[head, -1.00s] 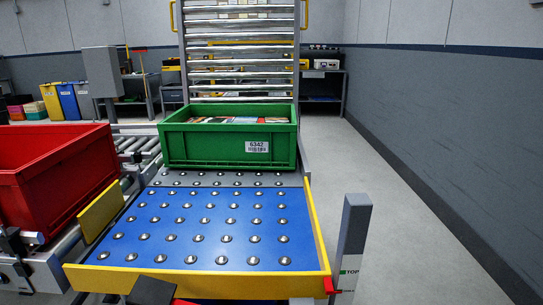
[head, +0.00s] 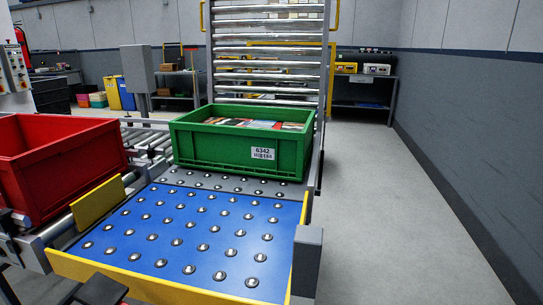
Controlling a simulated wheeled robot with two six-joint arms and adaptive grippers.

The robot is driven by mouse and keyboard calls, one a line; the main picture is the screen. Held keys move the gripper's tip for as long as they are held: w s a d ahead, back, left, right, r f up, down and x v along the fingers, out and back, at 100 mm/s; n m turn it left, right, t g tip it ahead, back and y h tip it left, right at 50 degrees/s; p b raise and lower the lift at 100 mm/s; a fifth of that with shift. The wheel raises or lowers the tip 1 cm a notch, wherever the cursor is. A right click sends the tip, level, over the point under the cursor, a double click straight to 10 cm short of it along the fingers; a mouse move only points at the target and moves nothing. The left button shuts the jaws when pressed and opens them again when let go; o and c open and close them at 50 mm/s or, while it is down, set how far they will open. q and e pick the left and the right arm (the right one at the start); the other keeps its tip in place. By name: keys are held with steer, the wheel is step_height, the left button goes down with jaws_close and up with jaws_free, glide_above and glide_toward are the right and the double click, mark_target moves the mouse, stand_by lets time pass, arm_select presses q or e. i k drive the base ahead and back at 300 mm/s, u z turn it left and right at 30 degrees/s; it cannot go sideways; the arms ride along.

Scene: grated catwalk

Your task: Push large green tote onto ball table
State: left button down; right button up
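The large green tote (head: 235,150), with a white 6342 label on its front, stands upright at the far end of the ball table. Books or packets (head: 262,124) lie in it. Its near edge is at the grey strip of balls (head: 215,180); what lies under its far part is hidden. The blue ball table (head: 172,230) is bare, with several rows of metal balls and a yellow rim (head: 150,285). Neither of my grippers can be made out in the head view.
A red tote (head: 60,165) stands on rollers at the left, beside a yellow plate (head: 97,202). A raised roller section (head: 268,60) rises behind the green tote. A grey post (head: 306,262) stands at the table's near right corner. Clear floor (head: 385,220) lies to the right.

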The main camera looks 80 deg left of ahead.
mark_target(269, 141)
steer(key=z, duration=0.05)
steer(key=i, duration=1.7)
steer(key=u, duration=3.1)
steer(key=i, duration=0.35)
steer(key=u, duration=0.05)
